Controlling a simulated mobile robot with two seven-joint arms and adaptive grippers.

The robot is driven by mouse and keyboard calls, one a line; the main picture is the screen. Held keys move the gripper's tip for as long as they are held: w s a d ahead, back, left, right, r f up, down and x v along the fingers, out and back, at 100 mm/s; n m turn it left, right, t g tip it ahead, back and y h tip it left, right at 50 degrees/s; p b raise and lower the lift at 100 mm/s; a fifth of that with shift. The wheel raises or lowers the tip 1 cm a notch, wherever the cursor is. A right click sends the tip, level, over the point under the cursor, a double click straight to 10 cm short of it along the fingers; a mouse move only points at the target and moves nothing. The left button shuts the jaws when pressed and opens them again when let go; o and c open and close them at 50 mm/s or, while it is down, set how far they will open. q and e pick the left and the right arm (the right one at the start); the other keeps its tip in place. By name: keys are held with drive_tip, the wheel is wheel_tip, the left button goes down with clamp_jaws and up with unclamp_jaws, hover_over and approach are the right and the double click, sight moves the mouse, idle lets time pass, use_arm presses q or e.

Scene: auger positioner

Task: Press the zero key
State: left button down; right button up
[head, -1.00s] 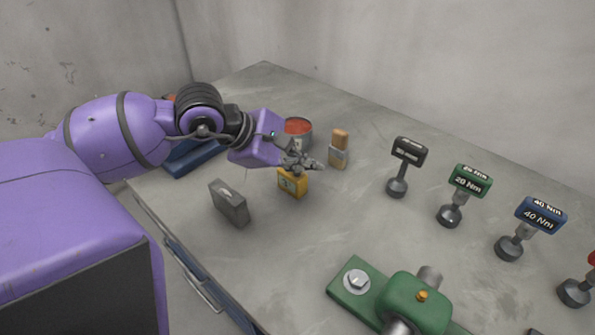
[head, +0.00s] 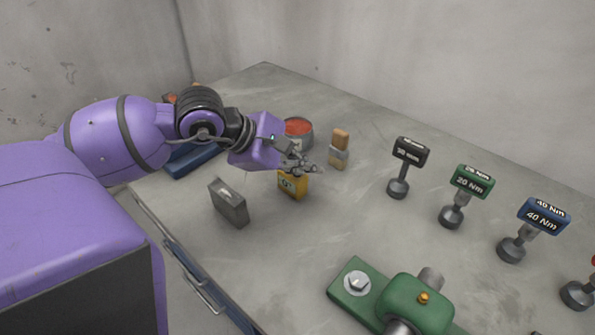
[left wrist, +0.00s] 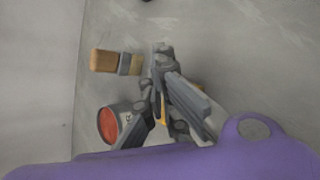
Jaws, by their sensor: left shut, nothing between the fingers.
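A small yellow box-like device (head: 293,188) with a pale display on its front stands on the grey bench. The display is too small to read surely, and I cannot make out a zero key. My left gripper (head: 314,169) is shut and empty, with its fingers just above the device's top. It hides part of that top, and I cannot tell whether it touches. In the left wrist view the shut fingers (left wrist: 163,52) cover most of the device, and only bits of yellow (left wrist: 163,108) show. My right gripper is not in view.
A can with red contents (head: 299,130) and a wooden-handled brush (head: 339,147) stand behind the gripper. A grey block (head: 229,203) stands left of the device. Torque-labelled tools (head: 467,186) and a green fixture (head: 413,300) are to the right. Bare bench lies between.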

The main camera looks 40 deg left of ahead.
use_arm(q)
drive_tip(key=shift+r, duration=0.1)
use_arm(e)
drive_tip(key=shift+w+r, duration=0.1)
use_arm(q)
drive_tip(key=shift+r+p, duration=0.55)
drive_tip(key=shift+r, duration=0.4)
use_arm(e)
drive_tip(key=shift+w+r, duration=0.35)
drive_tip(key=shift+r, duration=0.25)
